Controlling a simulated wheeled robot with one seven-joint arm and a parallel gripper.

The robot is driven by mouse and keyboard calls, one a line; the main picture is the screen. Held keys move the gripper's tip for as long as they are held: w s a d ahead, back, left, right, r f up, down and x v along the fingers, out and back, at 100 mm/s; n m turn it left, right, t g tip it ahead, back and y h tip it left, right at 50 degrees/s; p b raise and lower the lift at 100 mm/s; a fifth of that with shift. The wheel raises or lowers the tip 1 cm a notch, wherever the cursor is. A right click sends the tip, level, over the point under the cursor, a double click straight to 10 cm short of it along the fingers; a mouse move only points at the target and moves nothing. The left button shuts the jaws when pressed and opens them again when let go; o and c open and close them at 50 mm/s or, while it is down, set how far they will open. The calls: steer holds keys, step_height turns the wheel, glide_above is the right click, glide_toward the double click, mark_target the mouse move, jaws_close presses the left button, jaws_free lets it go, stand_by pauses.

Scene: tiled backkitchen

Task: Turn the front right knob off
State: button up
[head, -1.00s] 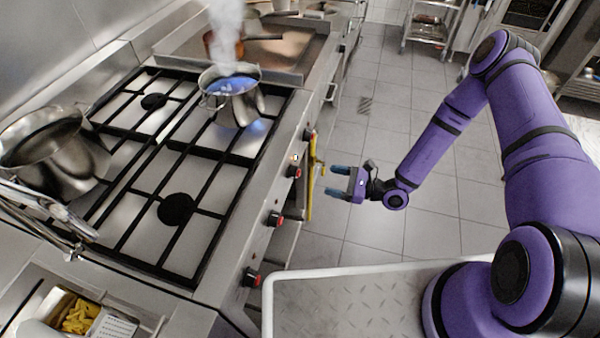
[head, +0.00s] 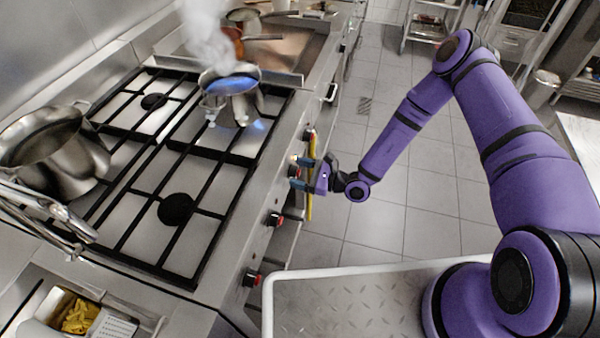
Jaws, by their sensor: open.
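A row of red and black knobs runs along the stove's front panel (head: 235,262). The farthest knob (head: 309,136) is beyond my gripper, and two nearer knobs, one here (head: 274,219) and one at the near end (head: 252,279), are clear of it. My gripper (head: 299,172) is open at the panel, its blue fingers on either side of the second-farthest knob (head: 294,171). I cannot tell whether they touch it. A steaming steel pot (head: 236,106) stands over a blue flame on the far burner nearest the front edge.
A yellow bar (head: 310,205) runs along the stove front, partly hidden behind my gripper. A large steel pot (head: 50,155) stands at the left on the stove. Pasta (head: 79,316) lies in a tray at the lower left. The tiled floor (head: 400,220) to the right is open.

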steer(key=c, duration=0.9)
steer(key=shift+m, duration=0.3)
steer(key=shift+w+f+m, duration=0.1)
steer(key=shift+w+m, duration=0.05)
steer(key=shift+m, duration=8.45)
